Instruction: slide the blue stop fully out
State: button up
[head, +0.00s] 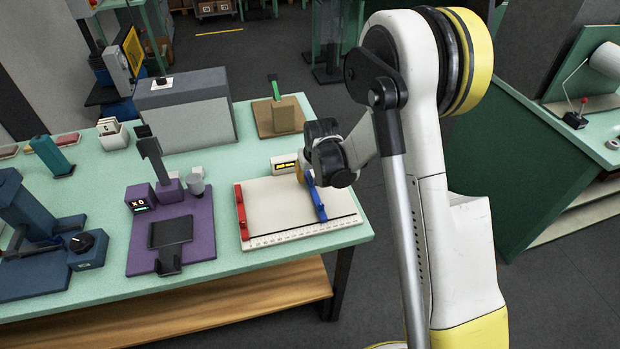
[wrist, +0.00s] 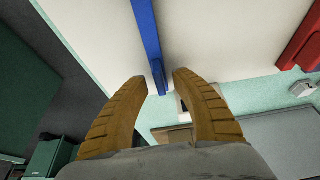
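The blue stop (head: 317,201) is a narrow bar lying across a white board (head: 277,208) with a ruler scale along its front edge. In the wrist view the blue stop (wrist: 149,43) runs from the top edge down to a raised end between the fingertips. My gripper (wrist: 158,78) is open, with one tan finger on each side of that end and visible gaps to both. In the head view my gripper (head: 304,172) is at the far end of the stop, partly hidden by my own wrist. A red stop (head: 242,210) lies along the board's left edge.
A small display box (head: 285,163) stands just behind the board, close to my gripper. A purple fixture (head: 172,235) stands to the left, and a wooden block (head: 285,115) on a brown base lies behind. The table's right edge is close to the board.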

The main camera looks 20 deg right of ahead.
jog(key=shift+w+f, duration=0.2)
jog(key=shift+f, duration=0.2)
grip_shut()
jog(key=shift+d, duration=0.1)
jog(key=d+b, duration=0.2)
jog(key=d, duration=0.8)
